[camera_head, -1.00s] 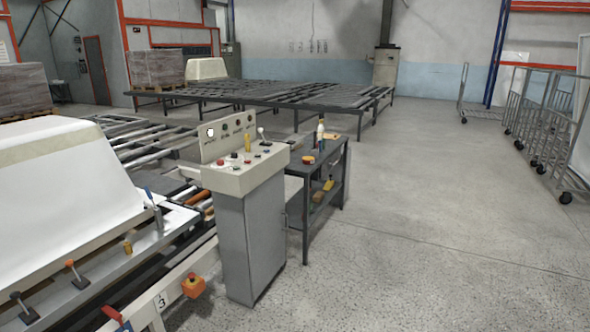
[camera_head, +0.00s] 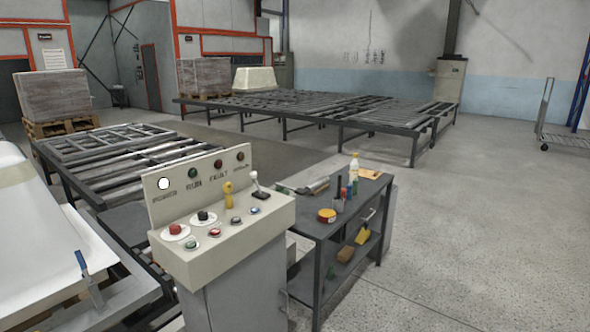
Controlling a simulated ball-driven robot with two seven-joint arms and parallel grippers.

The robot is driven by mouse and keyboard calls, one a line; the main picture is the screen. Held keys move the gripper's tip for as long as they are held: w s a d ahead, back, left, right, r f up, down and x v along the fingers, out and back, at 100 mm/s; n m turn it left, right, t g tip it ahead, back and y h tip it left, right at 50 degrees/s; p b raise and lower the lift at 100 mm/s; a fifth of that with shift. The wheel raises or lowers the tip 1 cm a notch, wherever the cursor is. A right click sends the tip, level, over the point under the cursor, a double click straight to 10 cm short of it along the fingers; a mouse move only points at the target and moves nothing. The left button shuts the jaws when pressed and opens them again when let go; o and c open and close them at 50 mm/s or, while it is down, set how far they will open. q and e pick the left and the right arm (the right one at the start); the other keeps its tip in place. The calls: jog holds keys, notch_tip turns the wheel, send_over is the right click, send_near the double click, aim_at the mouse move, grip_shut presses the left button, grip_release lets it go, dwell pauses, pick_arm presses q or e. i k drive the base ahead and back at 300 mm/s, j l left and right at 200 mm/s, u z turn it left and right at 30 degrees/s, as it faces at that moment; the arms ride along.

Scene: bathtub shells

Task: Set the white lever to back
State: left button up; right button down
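The white lever (camera_head: 255,184) stands on the top of a cream control console (camera_head: 262,218), near its right end. It has a pale knob on a thin stem above a dark base. It looks close to upright; I cannot tell its exact setting. A yellow lever (camera_head: 227,194) stands to its left, and red, black and green buttons are spread over the panel. An upright back plate (camera_head: 200,184) with lamps and labels rises behind them. Neither of my grippers is in view.
A dark workbench (camera_head: 330,220) with bottles and a round red-yellow tin (camera_head: 326,215) stands right of the console. A white tub shell (camera_head: 40,245) lies at the left. Roller tables (camera_head: 310,108) fill the back. Open concrete floor (camera_head: 480,220) lies to the right.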

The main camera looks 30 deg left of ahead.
aim_at(253, 175)
jog(key=i+u, duration=0.25)
jog(key=i, duration=0.15)
jog(key=i+l+u, duration=0.25)
jog(key=i, duration=0.2)
jog(key=i+l+u, duration=0.25)
jog(key=i, duration=0.15)
jog(key=i+l+u, duration=0.2)
jog(key=u, duration=0.3)
jog(key=i+l+u, duration=0.55)
jog(key=l+u, duration=0.2)
jog(key=u, duration=0.2)
jog(key=i+l+u, duration=0.1)
jog(key=l+u, duration=0.9)
jog(key=l, duration=0.25)
